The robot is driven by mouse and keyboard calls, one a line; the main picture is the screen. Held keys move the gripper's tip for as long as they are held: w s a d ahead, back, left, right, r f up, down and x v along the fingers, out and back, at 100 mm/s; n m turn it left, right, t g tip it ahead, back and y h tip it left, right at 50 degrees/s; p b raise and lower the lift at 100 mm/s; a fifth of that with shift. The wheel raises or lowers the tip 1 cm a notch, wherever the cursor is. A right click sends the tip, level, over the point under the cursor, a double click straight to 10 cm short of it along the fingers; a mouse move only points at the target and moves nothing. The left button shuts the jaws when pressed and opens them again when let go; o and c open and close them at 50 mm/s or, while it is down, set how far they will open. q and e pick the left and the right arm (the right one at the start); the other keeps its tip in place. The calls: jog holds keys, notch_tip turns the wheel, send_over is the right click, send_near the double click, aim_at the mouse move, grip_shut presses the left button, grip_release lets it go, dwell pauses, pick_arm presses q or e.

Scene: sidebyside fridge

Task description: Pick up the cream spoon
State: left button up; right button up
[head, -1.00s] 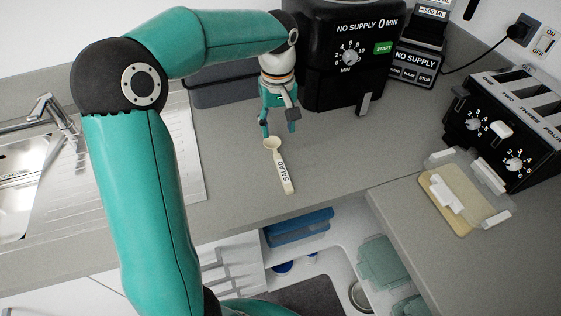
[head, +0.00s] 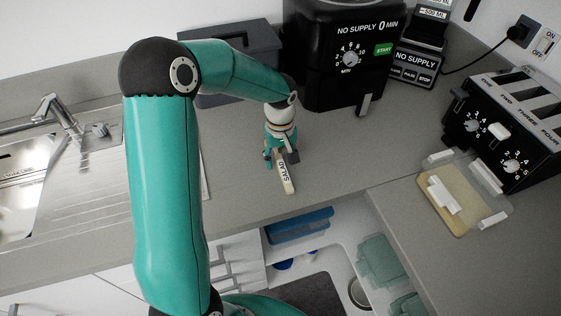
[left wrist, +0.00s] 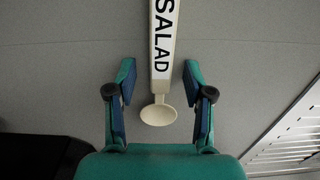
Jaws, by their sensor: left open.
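The cream spoon (head: 285,178) lies on the grey worktop with "SALAD" lettered on its handle. In the head view its bowl is hidden behind my left gripper (head: 279,161). In the left wrist view the spoon (left wrist: 162,75) shows its handle pointing away and its oval bowl nearer the wrist. My left gripper (left wrist: 161,88) is open there, with one finger on each side of the spoon near the handle's lower end. Gaps show between both fingers and the spoon. How high the fingertips are above the worktop is hard to tell. My right gripper is not in view.
A black appliance (head: 345,50) and a dark grey box (head: 236,68) stand behind the gripper. A sink (head: 25,165) is at left. A toaster (head: 505,125) and a cream board with a clear cover (head: 448,204) are at right. The worktop's front edge runs close to the spoon.

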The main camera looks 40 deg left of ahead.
pick_arm(q)
grip_shut()
jog(key=shift+r, duration=0.1)
dwell(0.3)
